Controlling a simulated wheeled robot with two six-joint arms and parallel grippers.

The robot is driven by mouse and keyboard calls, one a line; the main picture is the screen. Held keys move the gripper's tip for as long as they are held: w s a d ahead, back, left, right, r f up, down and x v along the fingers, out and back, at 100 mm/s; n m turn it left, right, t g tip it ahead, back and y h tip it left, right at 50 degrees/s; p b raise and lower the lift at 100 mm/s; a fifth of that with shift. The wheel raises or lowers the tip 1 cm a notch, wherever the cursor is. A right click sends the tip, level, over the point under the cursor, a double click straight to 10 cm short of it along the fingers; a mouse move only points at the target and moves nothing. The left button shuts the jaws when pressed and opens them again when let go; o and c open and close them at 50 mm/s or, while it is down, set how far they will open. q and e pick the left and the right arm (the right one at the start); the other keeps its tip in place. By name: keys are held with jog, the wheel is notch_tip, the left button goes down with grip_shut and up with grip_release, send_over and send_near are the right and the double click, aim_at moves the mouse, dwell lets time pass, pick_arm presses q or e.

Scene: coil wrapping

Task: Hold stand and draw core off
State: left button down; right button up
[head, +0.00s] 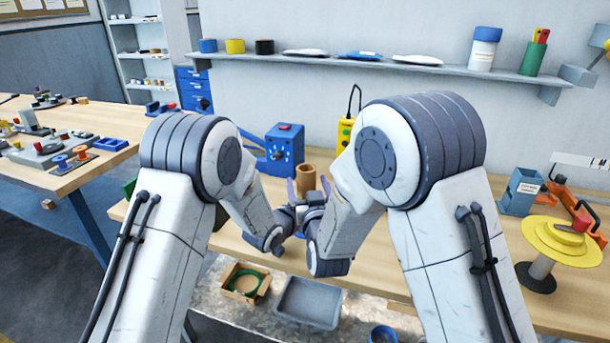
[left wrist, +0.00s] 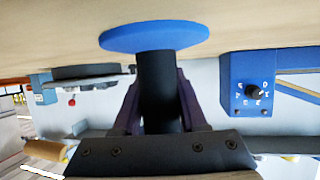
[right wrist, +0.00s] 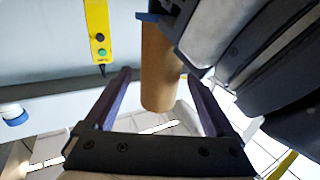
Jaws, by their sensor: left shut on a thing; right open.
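The stand has a round blue base (left wrist: 155,37) on the bench and a dark upright post (left wrist: 158,75), seen upside down in the left wrist view. My left gripper (left wrist: 157,98) is shut on that post, one finger on each side. The tan cylindrical core (right wrist: 160,75) stands upright above the left gripper, in line with the stand; it also shows in the head view (head: 306,176). My right gripper (right wrist: 157,88) is open, with its purple fingers on either side of the core and gaps visible. The join between core and post is hidden by the left gripper.
A blue box with a dial (head: 285,145) and a yellow control box (head: 345,132) stand behind the core. A yellow turntable (head: 560,240) is at the right of the bench. A grey tray (head: 308,302) and a wooden box (head: 245,283) lie in front, below.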

jog(key=w, duration=0.3)
jog(key=w+a, duration=0.1)
jog(key=w, duration=0.1)
jog(key=shift+w, duration=0.3)
grip_shut()
jog(key=shift+r, duration=0.15)
